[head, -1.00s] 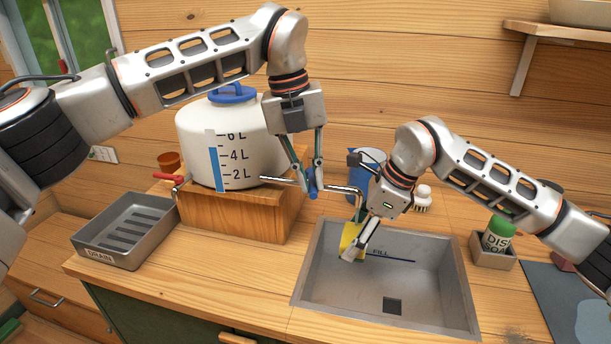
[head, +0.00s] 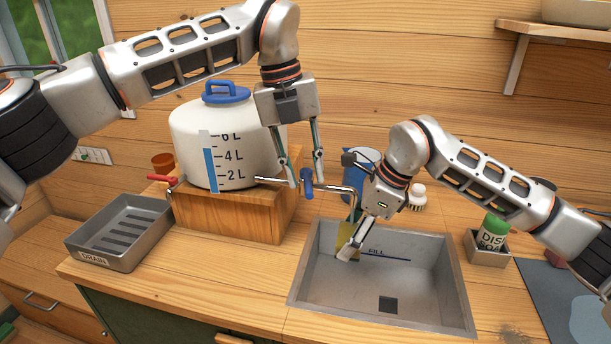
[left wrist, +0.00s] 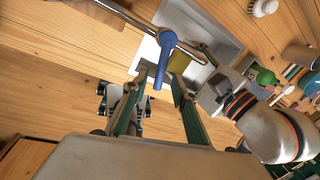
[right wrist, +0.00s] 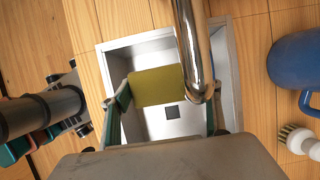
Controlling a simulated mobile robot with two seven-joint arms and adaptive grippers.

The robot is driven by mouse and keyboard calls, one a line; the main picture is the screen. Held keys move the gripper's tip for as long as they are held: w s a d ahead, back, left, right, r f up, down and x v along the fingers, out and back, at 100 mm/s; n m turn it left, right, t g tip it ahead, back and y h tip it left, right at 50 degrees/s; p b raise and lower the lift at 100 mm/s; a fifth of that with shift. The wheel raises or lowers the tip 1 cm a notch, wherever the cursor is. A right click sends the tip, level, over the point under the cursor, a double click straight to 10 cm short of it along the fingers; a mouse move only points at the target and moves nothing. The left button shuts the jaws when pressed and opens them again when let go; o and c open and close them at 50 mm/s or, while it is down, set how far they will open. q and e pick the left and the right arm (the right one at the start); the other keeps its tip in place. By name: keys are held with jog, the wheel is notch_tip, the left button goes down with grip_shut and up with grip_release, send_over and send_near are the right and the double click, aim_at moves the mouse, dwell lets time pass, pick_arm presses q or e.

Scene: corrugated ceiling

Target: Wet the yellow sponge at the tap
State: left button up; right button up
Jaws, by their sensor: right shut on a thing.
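The yellow sponge (head: 343,238) is olive-dark and hangs inside the sink at its back left; it also shows in the right wrist view (right wrist: 157,86). My right gripper (head: 347,252) is shut on it, with the sponge between its fingers under the metal spout (right wrist: 192,45). The tap, with a blue lever (head: 307,182), sticks out from the white water tank (head: 215,130). My left gripper (head: 305,180) is open and empty, its fingers either side of the lever; in the left wrist view the lever (left wrist: 165,58) lies just beyond the fingertips. I see no clear water stream.
The grey sink (head: 425,300) has a fill line and a square drain. A drain tray (head: 120,230) stands at the left. A blue jug (head: 358,163) and a brush (head: 417,197) stand behind the sink, a green-capped bottle (head: 493,232) at its right. The front counter is clear.

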pick_arm(q)
notch_tip(320, 180, up, 10)
jog(key=a, duration=0.2)
jog(key=shift+r, duration=0.1)
dwell(0.8)
grip_shut()
jog(key=d+f+n+h, duration=0.1)
jog(key=d+f+n, duration=0.3)
jog(key=f+n, duration=0.7)
jog(key=shift+s+d+f+n+h, duration=0.2)
jog(key=shift+s+n+h, duration=0.15)
jog(key=shift+n, duration=3.15)
